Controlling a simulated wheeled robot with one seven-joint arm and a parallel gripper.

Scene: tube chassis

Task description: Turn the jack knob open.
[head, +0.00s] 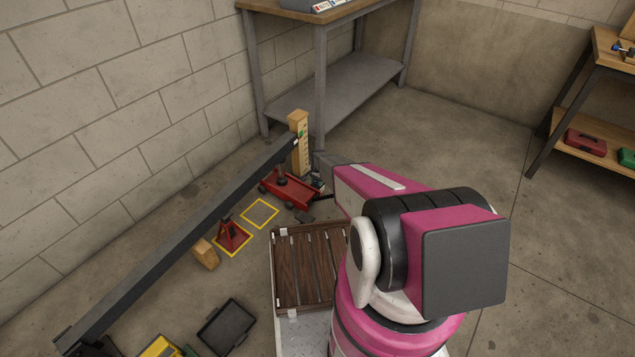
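A red floor jack (291,190) stands on the concrete under the far end of a long dark beam (190,232). The jack's knob cannot be made out; small dark parts (317,182) show at the jack's right end, beside my arm. My arm reaches away from the camera to this right end. My gripper is at the far end of the arm, close to the jack's right end. Its fingers are too small and covered to tell whether they are open or touching the knob.
A wooden post (299,143) with a green mark stands by the beam's far end. A red stand (232,236) and wooden block (206,254) are near the beam. A slatted wooden deck (305,267), dark tray (226,327) and workbench (320,90) surround the area. Floor at right is clear.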

